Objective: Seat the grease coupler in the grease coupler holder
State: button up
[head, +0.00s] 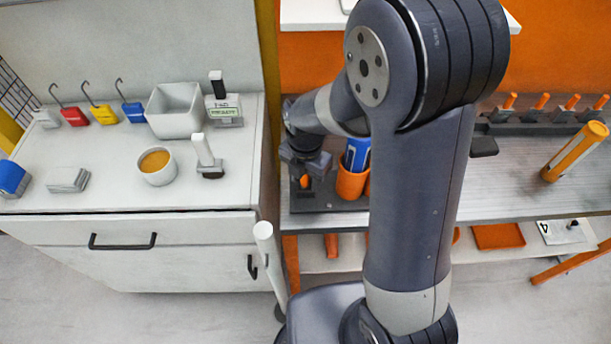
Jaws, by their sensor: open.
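My gripper (304,166) points down at the left end of the metal bench, mostly hidden behind my arm's wrist. Its jaws are small and dark in this view. A small orange piece (305,182) shows just below the jaws, in front of a dark upright block (300,200). These may be the grease coupler and its holder, but I cannot tell for sure. I cannot tell whether the jaws touch the orange piece or how it sits. Part of this area is hidden by my arm.
Right of the gripper, a blue cylinder (356,153) stands in an orange cup (352,183), close by. An orange tube (575,150) stands tilted on the bench (520,185). A dark rack (540,118) holds several orange-tipped tools. A white cabinet (100,220) stands left.

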notch_tip(320, 180, up, 12)
jog(key=shift+r, duration=0.2)
dwell(0.4)
jog(key=shift+f, duration=0.15)
jog(key=shift+f, duration=5)
